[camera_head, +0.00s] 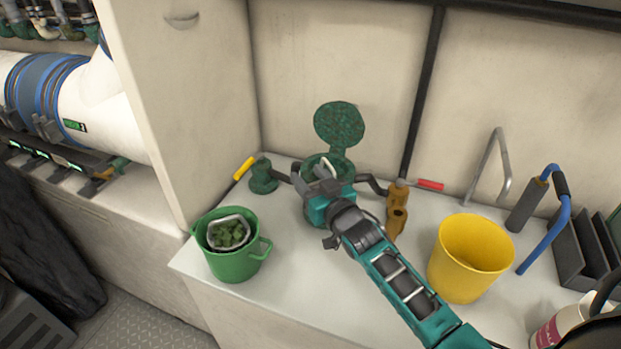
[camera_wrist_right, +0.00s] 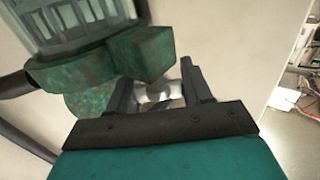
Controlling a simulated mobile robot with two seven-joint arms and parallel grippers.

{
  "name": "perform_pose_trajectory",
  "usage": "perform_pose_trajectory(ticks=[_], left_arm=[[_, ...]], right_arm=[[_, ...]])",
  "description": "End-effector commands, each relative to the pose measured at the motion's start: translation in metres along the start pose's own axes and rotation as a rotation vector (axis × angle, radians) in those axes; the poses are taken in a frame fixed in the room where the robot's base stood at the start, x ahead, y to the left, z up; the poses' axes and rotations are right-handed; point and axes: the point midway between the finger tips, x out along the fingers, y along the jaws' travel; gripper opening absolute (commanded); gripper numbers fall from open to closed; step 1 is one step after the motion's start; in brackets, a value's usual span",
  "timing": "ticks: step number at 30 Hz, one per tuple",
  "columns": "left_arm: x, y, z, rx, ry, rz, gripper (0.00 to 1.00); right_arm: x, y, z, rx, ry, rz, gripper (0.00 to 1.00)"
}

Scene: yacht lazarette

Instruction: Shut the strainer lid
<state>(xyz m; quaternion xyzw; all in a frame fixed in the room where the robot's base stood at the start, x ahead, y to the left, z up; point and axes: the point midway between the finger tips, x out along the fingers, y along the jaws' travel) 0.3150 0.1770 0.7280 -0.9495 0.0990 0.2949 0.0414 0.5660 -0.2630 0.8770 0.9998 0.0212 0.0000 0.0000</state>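The strainer (camera_head: 314,160) is a green-bronze fitting on the white bench top, partly hidden behind my right gripper. Its round green lid (camera_head: 340,124) stands open, raised upright on the far side by the wall. My right gripper (camera_head: 325,172) is at the strainer's near side, below the raised lid. In the right wrist view, the fingers (camera_wrist_right: 158,88) are spread apart. A small shiny piece shows between or beyond them; I cannot tell if they touch it. The strainer's clear ribbed bowl (camera_wrist_right: 85,22) and green metal parts fill the upper left there. My left gripper is not in view.
A green bucket (camera_head: 232,264) with a basket of green debris (camera_head: 228,233) stands left. A yellow bucket (camera_head: 468,262) stands right of my arm. Yellow-handled (camera_head: 244,168) and red-handled (camera_head: 430,184) valves flank the strainer. A blue-handled pump (camera_head: 560,215) and bottle (camera_head: 560,325) are at right.

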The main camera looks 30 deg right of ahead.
Motion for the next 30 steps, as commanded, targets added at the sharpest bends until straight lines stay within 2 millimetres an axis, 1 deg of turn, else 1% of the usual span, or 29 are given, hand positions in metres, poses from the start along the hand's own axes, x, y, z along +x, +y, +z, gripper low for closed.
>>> perform_pose_trajectory(ticks=[1, 2, 15, 18, 23, 30], left_arm=[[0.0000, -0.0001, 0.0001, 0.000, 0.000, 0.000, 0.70], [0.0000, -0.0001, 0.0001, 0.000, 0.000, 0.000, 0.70], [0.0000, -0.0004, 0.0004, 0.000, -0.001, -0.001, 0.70], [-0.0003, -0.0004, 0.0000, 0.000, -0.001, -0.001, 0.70], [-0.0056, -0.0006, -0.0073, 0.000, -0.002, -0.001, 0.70], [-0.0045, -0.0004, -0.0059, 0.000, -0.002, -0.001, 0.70]], right_arm=[[-0.0001, -0.0001, 0.0001, 0.000, 0.000, 0.000, 0.44], [-0.0001, -0.0001, 0.0001, 0.000, 0.000, 0.000, 0.41], [-0.0003, -0.0002, 0.0002, 0.000, 0.000, 0.000, 0.00], [-0.0003, -0.0001, 0.0000, 0.000, 0.000, 0.000, 0.00], [-0.0010, 0.0013, -0.0018, 0.000, -0.002, -0.002, 0.00], [-0.0010, 0.0013, 0.0004, 0.000, -0.001, -0.003, 0.00]])
